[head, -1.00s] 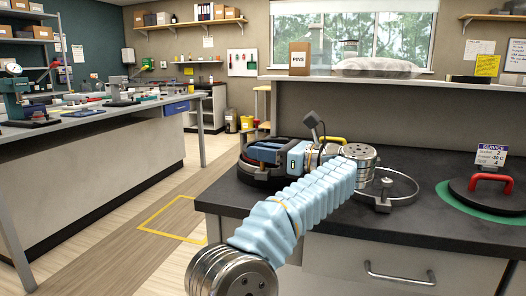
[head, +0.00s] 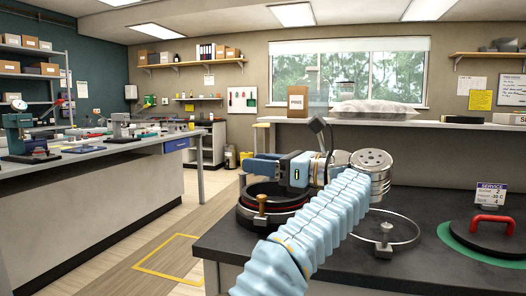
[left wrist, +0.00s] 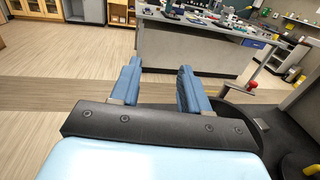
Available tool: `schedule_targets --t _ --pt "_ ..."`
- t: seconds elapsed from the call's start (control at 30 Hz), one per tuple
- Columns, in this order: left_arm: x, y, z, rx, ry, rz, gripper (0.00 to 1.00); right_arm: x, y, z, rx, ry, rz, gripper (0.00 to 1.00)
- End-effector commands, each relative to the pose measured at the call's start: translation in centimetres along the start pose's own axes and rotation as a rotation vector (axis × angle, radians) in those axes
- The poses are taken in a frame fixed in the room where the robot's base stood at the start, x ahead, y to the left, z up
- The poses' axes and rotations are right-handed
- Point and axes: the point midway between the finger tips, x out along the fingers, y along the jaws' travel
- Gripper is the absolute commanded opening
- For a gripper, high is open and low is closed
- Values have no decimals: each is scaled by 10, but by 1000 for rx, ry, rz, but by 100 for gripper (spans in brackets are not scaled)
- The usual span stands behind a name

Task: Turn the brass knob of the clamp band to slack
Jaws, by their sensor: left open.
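The brass knob (head: 262,203) stands upright at the front of a round black port with a red ring (head: 287,203) on the bench's left end. The dark port rim (left wrist: 245,108) shows beyond the right finger. My right gripper is out of view.
A thin metal ring with a grey knob (head: 386,236) lies on the bench right of my arm. A black lid with a red handle (head: 491,225) and a service sign (head: 491,193) are further right. The dark bench top (head: 430,205) between them is clear.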

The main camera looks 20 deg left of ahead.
Motion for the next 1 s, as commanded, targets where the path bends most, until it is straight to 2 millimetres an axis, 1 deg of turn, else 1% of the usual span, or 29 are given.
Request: schedule_targets --t 0.03,0.1,0.2,0.3,0.43,0.6,0.8,0.83,0.87,0.93,0.97,1.0 --pt "-6 10 6 -5 2 -3 46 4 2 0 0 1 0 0" --pt "-14 27 11 -5 1 -3 46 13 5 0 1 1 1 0" --pt "-25 47 20 -6 2 -3 46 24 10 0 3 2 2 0" --pt "-33 63 30 -5 2 -2 46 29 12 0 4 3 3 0" --pt "-39 76 39 -1 2 -1 46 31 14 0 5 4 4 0" --pt "-42 83 43 0 1 0 46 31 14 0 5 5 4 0" --pt "-42 83 43 0 1 0 46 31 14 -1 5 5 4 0" --pt "-42 82 43 0 1 0 49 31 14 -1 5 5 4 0" --pt "-41 82 44 1 -1 -1 49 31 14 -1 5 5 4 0" --pt "-32 77 48 3 -17 -11 49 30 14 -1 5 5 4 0" --pt "-24 73 52 5 -31 -21 49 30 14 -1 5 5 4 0" --pt "-9 65 59 10 -59 -42 49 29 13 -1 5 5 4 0"
